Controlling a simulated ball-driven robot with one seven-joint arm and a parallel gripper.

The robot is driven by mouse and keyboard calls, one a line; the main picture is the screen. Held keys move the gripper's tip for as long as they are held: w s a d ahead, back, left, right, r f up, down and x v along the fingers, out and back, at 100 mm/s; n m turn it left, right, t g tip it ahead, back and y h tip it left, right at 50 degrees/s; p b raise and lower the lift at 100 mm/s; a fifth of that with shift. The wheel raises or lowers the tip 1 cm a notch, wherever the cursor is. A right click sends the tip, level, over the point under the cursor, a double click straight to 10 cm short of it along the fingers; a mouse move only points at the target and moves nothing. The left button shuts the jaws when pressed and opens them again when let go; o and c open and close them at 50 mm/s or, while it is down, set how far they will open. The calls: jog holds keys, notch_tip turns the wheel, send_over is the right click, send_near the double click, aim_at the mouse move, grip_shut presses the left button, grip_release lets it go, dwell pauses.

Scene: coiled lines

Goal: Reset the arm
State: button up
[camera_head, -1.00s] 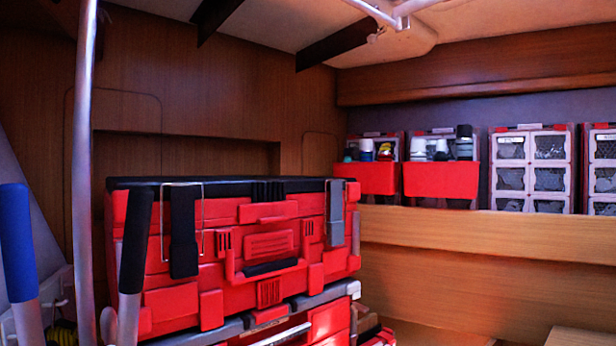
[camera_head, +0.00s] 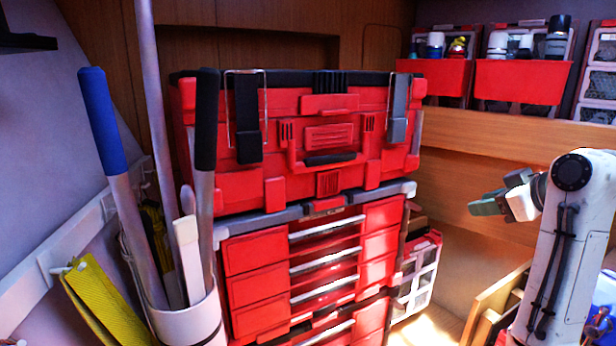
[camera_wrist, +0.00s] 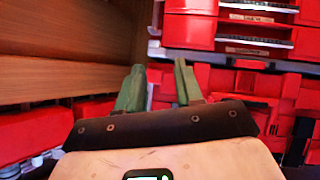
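My gripper (camera_head: 480,205) is at the right of the head view, on my white arm, pointing left toward the red tool chest (camera_head: 258,262) but apart from it. In the wrist view its two green fingers (camera_wrist: 158,82) stand apart with nothing between them. My gripper is open and empty. The red toolbox (camera_head: 280,185) sits on top of the tool chest and also shows in the wrist view (camera_wrist: 210,84).
A white holder (camera_head: 185,325) with blue- and black-handled tools stands at front left. A yellow strap (camera_head: 103,300) hangs on the left wall. Red bins (camera_head: 520,82) line the back shelf (camera_head: 500,140). A wooden crate edge (camera_head: 492,300) is below my arm.

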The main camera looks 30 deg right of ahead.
jog(key=s+a+f+m+g+y, duration=0.1)
jog(key=s+a+f+g, duration=0.1)
jog(key=a+f, duration=0.6)
jog(key=s+a+f+g, duration=0.2)
jog(key=a+f, duration=0.2)
jog(key=f, duration=0.7)
jog(key=s+a+f+m+g+y, duration=0.1)
jog(key=s+a+f, duration=0.1)
jog(key=a+f, duration=0.6)
jog(key=s+a+f+g, duration=0.2)
jog(key=s+a+f, duration=0.2)
jog(key=s+f, duration=0.3)
jog(key=s+a+f+g, duration=0.3)
jog(key=s+f, duration=0.5)
jog(key=s, duration=0.5)
jog(key=shift+s+a+f+g, duration=0.3)
jog(key=shift+s+a, duration=0.1)
jog(key=shift+a, duration=0.3)
jog(key=shift+w+f, duration=0.2)
jog(key=shift+w, duration=0.05)
